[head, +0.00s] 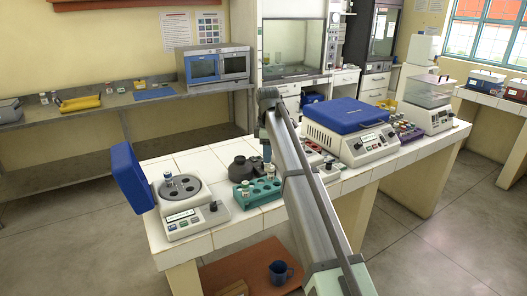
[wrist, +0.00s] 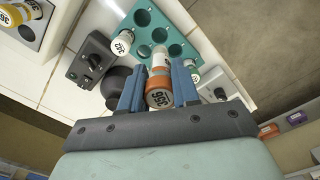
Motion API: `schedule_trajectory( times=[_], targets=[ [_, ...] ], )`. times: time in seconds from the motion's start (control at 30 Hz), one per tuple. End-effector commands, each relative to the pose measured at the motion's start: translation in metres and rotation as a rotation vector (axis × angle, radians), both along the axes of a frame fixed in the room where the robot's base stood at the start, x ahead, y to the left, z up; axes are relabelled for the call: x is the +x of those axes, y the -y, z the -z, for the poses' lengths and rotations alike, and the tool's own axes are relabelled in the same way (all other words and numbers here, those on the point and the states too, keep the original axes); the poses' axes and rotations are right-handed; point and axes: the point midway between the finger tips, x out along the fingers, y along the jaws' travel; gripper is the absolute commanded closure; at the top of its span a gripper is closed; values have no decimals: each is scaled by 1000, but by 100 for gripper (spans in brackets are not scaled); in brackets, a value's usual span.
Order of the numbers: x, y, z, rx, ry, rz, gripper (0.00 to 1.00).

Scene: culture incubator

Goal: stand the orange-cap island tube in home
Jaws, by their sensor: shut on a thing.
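My gripper (wrist: 158,88) is shut on an orange-capped tube (wrist: 158,98), with one blue finger on each side. The cap end, with a number on its pale top, faces the wrist camera. The tube's far end points toward the teal rack (wrist: 172,14), overlapping its near edge; I cannot tell whether it is in a hole. A white-capped tube (wrist: 121,44) stands at the rack's left, and another pale cap (wrist: 195,77) shows by the right finger. In the head view, the teal rack (head: 243,201) stands on the white bench; my arm hides most of my gripper (head: 267,152). No place marked home is readable.
A round-plate device (head: 180,193) with an open blue lid (head: 133,178) stands left of the rack. A dark device (head: 243,168) is close behind the rack. A blue-lidded machine (head: 349,117) stands on the right. Bare white tiles (head: 200,160) show behind the round-plate device.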

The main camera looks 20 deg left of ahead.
Motion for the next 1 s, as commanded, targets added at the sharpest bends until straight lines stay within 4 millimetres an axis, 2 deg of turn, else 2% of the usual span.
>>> schedule_trajectory(
  times=[0.37,0.8,1.0],
  targets=[
    [0,0,9,0,-1,-52,99],
    [0,0,49,0,-1,-50,99],
    [0,0,58,0,-1,-50,99]
  ],
)
